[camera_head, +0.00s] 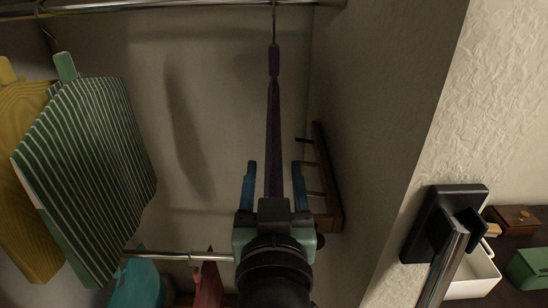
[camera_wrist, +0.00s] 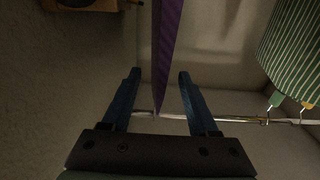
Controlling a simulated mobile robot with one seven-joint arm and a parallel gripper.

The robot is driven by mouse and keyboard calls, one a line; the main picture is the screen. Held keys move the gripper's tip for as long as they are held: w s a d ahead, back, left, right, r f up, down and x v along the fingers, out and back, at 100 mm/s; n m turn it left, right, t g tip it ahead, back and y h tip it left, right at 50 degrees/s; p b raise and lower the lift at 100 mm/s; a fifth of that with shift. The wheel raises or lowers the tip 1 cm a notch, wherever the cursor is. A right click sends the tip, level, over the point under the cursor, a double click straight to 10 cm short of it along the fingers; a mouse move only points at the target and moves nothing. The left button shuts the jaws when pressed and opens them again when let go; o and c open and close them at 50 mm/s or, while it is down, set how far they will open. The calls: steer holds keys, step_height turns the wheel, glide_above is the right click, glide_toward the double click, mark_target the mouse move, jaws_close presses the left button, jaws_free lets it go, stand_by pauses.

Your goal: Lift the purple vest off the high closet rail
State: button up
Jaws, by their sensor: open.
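The purple vest (camera_head: 273,130) hangs edge-on from the high closet rail (camera_head: 180,5) by a hook at the top of the head view. It shows as a narrow dark strip there, and as a purple strip (camera_wrist: 167,45) in the wrist view. My gripper (camera_head: 273,168) is open, with its blue fingers on either side of the vest's strip in the head view. In the wrist view the strip also lies between the fingertips (camera_wrist: 157,75). I cannot tell whether either finger touches it. The vest's lower part is hidden behind my gripper.
A green striped garment (camera_head: 90,165) and a mustard garment (camera_head: 25,150) hang at the left. A lower rail (camera_head: 165,255) holds teal (camera_head: 140,280) and red (camera_head: 207,280) garments. A wooden rack (camera_head: 325,180) is on the wall close right. The closet wall edge stands further right.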

steer(key=w+p, duration=0.2)
steer(key=w, duration=0.4)
steer(key=shift+w+r, duration=0.1)
steer(key=shift+w, duration=0.25)
jaws_close()
